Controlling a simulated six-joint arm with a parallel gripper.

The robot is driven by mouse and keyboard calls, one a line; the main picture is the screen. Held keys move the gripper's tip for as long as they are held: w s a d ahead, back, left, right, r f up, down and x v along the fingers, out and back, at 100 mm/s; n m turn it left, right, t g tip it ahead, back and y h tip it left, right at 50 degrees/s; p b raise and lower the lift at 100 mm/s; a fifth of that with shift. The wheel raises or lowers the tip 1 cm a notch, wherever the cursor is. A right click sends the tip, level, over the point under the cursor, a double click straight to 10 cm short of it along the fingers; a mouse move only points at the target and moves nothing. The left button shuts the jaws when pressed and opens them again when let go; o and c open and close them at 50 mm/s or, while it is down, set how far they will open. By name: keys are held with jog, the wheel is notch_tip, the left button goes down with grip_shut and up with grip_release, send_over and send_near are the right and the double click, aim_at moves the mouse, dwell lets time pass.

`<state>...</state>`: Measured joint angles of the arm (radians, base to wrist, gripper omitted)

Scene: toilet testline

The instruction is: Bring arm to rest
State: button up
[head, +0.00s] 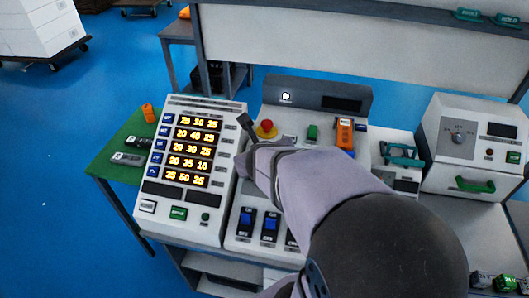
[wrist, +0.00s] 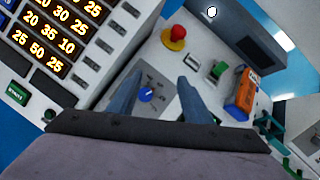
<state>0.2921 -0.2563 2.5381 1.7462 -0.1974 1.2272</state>
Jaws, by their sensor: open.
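My arm reaches from the lower right of the head view over the middle control panel (head: 243,230). My gripper (head: 247,126) is above that panel, near the red mushroom button on its yellow base (head: 266,128). In the wrist view my gripper (wrist: 158,85) has its two fingers apart with nothing held between them. A blue knob (wrist: 146,95) shows on the panel between the fingers, and the red button (wrist: 177,34) is beyond them. Whether a fingertip touches the panel cannot be told. My arm hides part of the panel.
A display panel with lit yellow numbers (head: 194,150) stands left of the arm. An orange device (head: 345,133), a teal-handled unit (head: 401,154) and a white box with a dial (head: 470,140) stand to the right. A green side table (head: 112,165) is at the left; blue floor lies open beyond.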

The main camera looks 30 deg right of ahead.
jog(key=shift+r, duration=0.15)
dwell(0.5)
jog(key=a+f+n+y, duration=0.2)
jog(key=a+n+y, duration=0.4)
jog(key=a+n, duration=1)
jog(key=s+f+n+g, duration=0.4)
jog(key=s+n, duration=0.3)
jog(key=n, duration=0.4)
jog(key=s+f+n+g+h, duration=0.1)
jog(key=s+f+n+g, duration=0.3)
jog(key=s+n, duration=0.3)
jog(key=f+n, duration=0.1)
jog(key=n, duration=0.3)
jog(key=shift+f, duration=0.3)
